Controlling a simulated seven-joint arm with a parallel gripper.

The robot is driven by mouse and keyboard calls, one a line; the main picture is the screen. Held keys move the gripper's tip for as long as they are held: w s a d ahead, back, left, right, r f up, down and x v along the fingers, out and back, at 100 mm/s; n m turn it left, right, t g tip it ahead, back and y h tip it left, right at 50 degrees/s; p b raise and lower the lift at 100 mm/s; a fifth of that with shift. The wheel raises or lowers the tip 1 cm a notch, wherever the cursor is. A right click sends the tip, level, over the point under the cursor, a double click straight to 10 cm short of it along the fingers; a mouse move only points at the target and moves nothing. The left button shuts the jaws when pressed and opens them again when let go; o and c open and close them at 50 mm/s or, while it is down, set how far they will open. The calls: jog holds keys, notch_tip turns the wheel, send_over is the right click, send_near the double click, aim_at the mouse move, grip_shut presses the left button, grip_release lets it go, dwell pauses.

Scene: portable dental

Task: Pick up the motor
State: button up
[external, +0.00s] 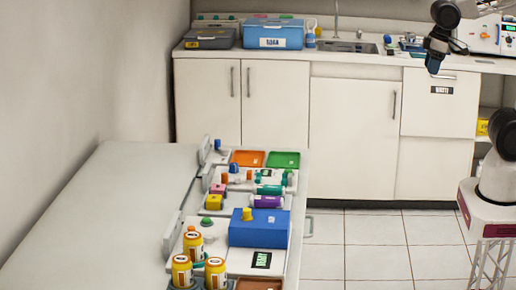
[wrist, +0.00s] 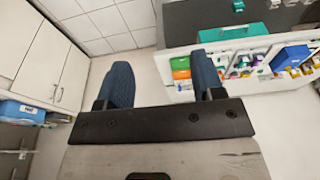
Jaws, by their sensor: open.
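I cannot tell for certain which object is the motor; the small items on the white cart are too small to name surely. A teal and white cylinder (external: 271,190) and a purple and white cylinder (external: 268,202) lie on the cart, with small orange and blue parts (external: 234,172) behind them. My gripper (external: 433,66) hangs high at the upper right in front of the counter, far from the cart.
The cart (external: 293,262) holds a blue box (external: 259,232), several yellow bottles (external: 193,245), an orange tray (external: 247,157) and a green tray (external: 283,158). Cabinets (external: 350,130) line the back below a counter with a blue bin (external: 273,33). Tiled floor (external: 370,245) lies free between cart and arm.

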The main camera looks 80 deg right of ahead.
jog(key=w+a+r, duration=0.1)
jog(key=w+a, duration=0.2)
jog(key=w, duration=0.5)
jog(key=w+a, duration=0.2)
jog(key=w, duration=0.6)
jog(key=g, duration=0.3)
send_over(269, 187)
jog(key=f, duration=2.1)
jog(key=shift+s+d+f, duration=0.15)
jog(key=shift+d+f, duration=0.1)
jog(key=shift+a+f, duration=0.15)
jog(key=shift+f, duration=1.3)
